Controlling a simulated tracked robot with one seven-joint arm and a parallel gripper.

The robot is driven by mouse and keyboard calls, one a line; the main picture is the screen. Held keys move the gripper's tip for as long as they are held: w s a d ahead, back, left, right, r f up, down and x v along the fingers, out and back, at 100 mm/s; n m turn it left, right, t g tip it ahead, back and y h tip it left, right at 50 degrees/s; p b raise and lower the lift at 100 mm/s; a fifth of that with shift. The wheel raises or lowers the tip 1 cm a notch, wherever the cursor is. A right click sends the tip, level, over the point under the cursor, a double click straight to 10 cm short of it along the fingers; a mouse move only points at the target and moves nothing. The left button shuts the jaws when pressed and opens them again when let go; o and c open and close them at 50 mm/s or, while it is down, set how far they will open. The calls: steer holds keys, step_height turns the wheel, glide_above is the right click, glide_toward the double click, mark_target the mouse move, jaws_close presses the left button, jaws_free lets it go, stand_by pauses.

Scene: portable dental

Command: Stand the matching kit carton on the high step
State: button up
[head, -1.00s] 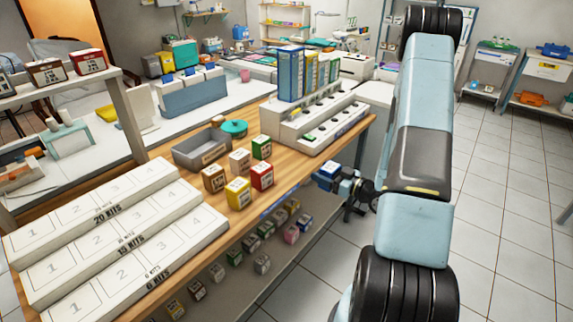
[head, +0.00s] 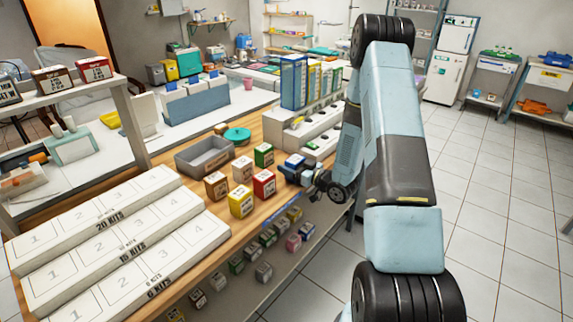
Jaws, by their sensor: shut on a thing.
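My gripper (head: 302,174) is shut on a blue-and-white carton (head: 294,160), held near the right edge of the wooden counter, right of the loose cartons. Its label is too small to read. The high step (head: 124,208) is the rear tier of the white stepped stand at left, marked "20 KITS", with numbered bare places. Lower tiers (head: 128,246) read "15 KITS" and "6 KITS" and are bare too. Loose cartons on the counter are brown (head: 216,186), pale (head: 242,169), green (head: 264,155), yellow (head: 240,202) and red (head: 264,184).
A grey bin (head: 205,158) and a teal round item (head: 236,135) stand behind the cartons. A white rack (head: 290,130) with tall blue binders stands behind my gripper. More cartons sit on a shelf below the counter. A raised shelf (head: 65,92) at upper left bears several cartons.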

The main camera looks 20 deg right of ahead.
steer(key=shift+x, duration=1.15)
steer(key=shift+f, duration=0.35)
steer(key=o, duration=1.1)
steer(key=shift+c, duration=0.2)
steer(key=shift+d, duration=0.1)
